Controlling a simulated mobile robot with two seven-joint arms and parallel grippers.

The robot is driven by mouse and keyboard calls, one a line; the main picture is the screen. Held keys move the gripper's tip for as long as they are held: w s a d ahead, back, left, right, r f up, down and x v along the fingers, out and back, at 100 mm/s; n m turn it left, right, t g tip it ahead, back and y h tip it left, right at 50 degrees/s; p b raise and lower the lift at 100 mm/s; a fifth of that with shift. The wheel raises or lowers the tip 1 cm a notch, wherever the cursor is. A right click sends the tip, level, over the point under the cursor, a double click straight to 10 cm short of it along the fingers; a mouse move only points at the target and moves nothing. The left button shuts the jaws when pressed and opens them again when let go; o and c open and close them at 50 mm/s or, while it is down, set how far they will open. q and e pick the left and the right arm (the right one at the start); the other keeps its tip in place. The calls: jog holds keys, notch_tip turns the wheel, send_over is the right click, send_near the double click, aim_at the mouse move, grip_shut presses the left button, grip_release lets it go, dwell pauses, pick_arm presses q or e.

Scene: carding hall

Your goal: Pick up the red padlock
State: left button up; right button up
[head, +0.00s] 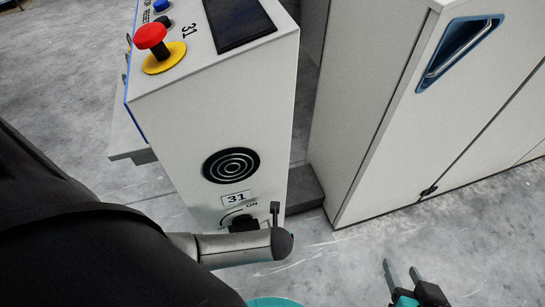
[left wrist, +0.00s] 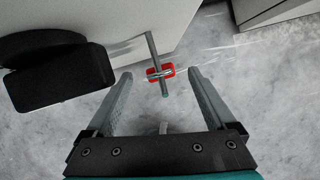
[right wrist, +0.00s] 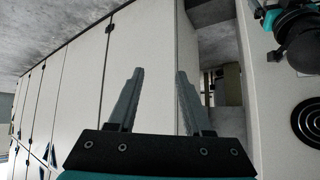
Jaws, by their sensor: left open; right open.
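The red padlock (left wrist: 167,72) shows small in the left wrist view, at a thin grey bar that sticks out from the pale cabinet face. My left gripper (left wrist: 160,80) is open, with a finger on either side of the padlock in the picture; I cannot tell whether the padlock is between them in depth. The padlock cannot be made out in the head view, where my left arm covers the low part of the cabinet. My right gripper (head: 400,268) is open and empty, low at the right of the head view. It also shows in the right wrist view (right wrist: 160,73).
The control cabinet (head: 222,120) has a red button (head: 150,36), a round vent (head: 231,165) and a black rotary switch (head: 243,224) marked ON. The switch also shows beside my left gripper (left wrist: 45,75). A large white machine housing (head: 390,110) stands right. Grey floor (head: 470,240) is clear.

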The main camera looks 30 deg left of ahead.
pick_arm(q)
jog(key=shift+w+a+f+b, duration=0.15)
jog(key=shift+w+f+b, duration=0.05)
jog(key=shift+f+b, duration=0.45)
jog(key=shift+w+a+f+b, duration=0.15)
jog(key=shift+f+b, duration=0.2)
jog(key=shift+f, duration=0.2)
pick_arm(e)
jog(key=shift+w+a+r+t+y, duration=0.25)
jog(key=shift+a+t+y, duration=0.1)
jog(key=shift+a+t, duration=0.3)
jog(key=shift+w+a+r+t+y, duration=0.1)
jog(key=shift+w+a+t+y, duration=0.25)
jog(key=shift+a+t, duration=0.3)
jog(key=shift+w+a+r+t+y, duration=0.2)
jog(key=shift+a+t+y, duration=0.2)
jog(key=shift+a+t, duration=0.25)
pick_arm(q)
grip_shut()
